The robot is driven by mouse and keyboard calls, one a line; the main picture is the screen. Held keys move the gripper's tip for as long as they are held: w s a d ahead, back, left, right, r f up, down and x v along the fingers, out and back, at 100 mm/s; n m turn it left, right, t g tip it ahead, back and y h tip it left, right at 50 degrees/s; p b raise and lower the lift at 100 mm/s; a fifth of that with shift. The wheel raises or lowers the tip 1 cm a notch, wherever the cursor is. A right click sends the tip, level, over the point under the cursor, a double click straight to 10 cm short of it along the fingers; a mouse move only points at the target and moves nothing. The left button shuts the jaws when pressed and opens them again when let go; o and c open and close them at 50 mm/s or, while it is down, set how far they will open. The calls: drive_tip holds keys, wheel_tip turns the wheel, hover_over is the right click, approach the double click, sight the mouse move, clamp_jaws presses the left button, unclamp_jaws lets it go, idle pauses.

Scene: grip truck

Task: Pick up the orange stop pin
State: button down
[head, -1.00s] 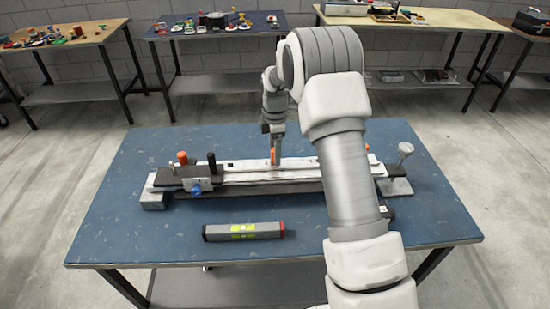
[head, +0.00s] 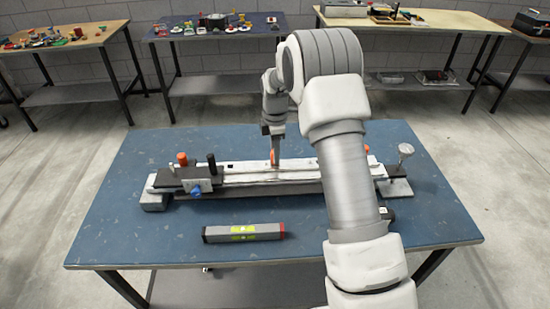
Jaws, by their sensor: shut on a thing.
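The orange stop pin (head: 274,157) stands at the middle of the long rail fixture (head: 240,172) on the blue table. My gripper (head: 274,150) points down over the fixture and is shut on the pin. The pin shows as a small orange patch between the fingers. Its lower end is at the rail, and I cannot tell whether it is still seated or lifted slightly. Another orange peg (head: 182,158) stands at the fixture's left end. My arm hides part of the fixture's right side.
A black peg (head: 211,161) and a blue knob (head: 197,190) are at the fixture's left end. A grey knob (head: 405,150) stands at its right end. The blue table (head: 130,225) is clear at the front left.

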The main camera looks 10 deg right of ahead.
drive_tip(key=shift+r, duration=0.1)
drive_tip(key=shift+r, duration=0.65)
wheel_tip(320, 180, up, 3)
drive_tip(key=shift+f, duration=0.15)
drive_tip(key=s+d+r, duration=0.6)
drive_tip(key=d+r, duration=0.1)
drive_tip(key=d, duration=0.3)
wheel_tip(320, 180, up, 7)
drive_tip(key=p, duration=0.6)
drive_tip(key=shift+r, duration=0.2)
drive_tip(key=shift+f, duration=0.1)
